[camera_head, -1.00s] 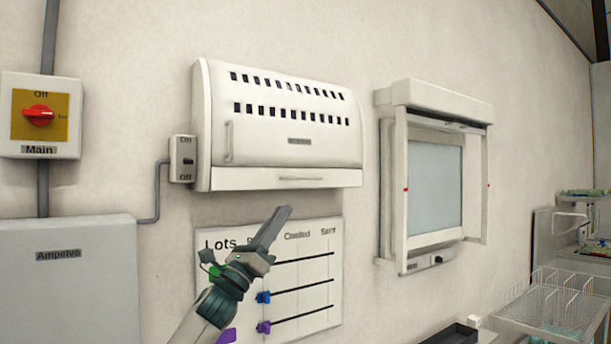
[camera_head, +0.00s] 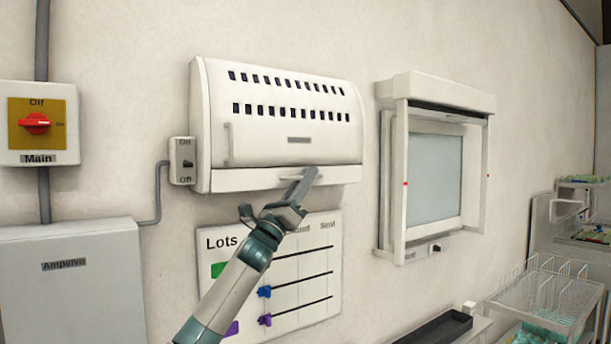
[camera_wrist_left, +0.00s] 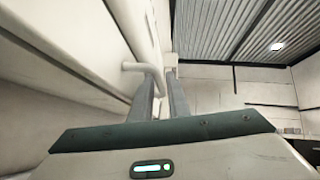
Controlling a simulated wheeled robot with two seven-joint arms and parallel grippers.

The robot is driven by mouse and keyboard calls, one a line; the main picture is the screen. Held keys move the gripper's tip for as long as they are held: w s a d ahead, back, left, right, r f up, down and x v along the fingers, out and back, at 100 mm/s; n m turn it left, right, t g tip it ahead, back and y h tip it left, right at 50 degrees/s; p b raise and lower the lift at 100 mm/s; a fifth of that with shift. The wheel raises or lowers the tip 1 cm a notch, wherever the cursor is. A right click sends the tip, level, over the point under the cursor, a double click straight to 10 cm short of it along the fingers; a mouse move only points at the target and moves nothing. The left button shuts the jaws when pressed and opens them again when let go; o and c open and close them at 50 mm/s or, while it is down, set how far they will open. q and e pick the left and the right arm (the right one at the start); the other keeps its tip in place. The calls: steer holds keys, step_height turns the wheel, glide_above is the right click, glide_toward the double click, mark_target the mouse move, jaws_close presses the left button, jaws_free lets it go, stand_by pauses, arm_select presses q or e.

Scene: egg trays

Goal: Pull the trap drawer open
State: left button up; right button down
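The trap drawer (camera_head: 240,179) is the low white strip along the bottom of the white slotted wall unit (camera_head: 290,140). It sits flush under the unit's front, closed as far as I can see. Its thin bar handle (camera_head: 318,177) is partly hidden by my left gripper (camera_head: 300,182), which reaches up to it from below left. In the left wrist view, the handle's bent end (camera_wrist_left: 147,68) lies at the fingertips, seemingly between the two fingers (camera_wrist_left: 163,85). I cannot tell whether they are closed on it. My right gripper is out of view.
A lots board (camera_head: 320,262) hangs below the unit, behind my left arm. A small switch box (camera_head: 183,160) is at the unit's left. A framed glass-fronted cabinet (camera_head: 435,180) is on the right. A wire rack (camera_head: 545,300) stands at the lower right.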

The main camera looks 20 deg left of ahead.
arm_select(q)
jaws_close()
stand_by(1.4)
